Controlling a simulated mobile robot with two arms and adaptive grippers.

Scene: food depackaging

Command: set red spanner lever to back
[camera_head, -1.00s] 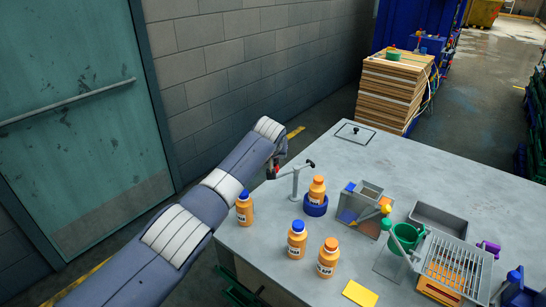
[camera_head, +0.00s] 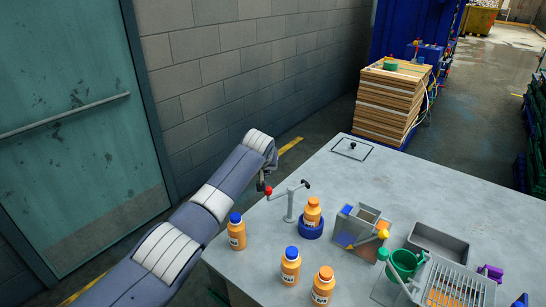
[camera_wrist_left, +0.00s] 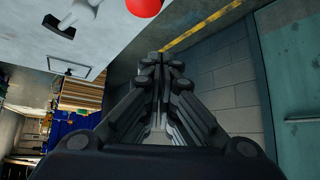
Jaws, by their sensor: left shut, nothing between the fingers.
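The spanner lever (camera_head: 288,189) is a grey bar on an upright grey post near the table's far left edge. It has a red ball (camera_head: 268,190) at its left end and a black knob (camera_head: 306,183) at its right end. In the left wrist view the red ball (camera_wrist_left: 144,5) is cut by the top edge, and the black knob (camera_wrist_left: 62,28) is at upper left. My left gripper (camera_head: 263,184) is just left of the red ball, apart from it. In the left wrist view its fingers (camera_wrist_left: 160,62) are together and empty. My right gripper is not in view.
An orange bottle (camera_head: 313,214) stands in a blue ring (camera_head: 311,228) right of the post. Several other orange bottles stand nearby, including one (camera_head: 236,236) close to my left arm. A grey box fixture (camera_head: 360,225) and green cup (camera_head: 404,262) are further right. The table's back is mostly clear.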

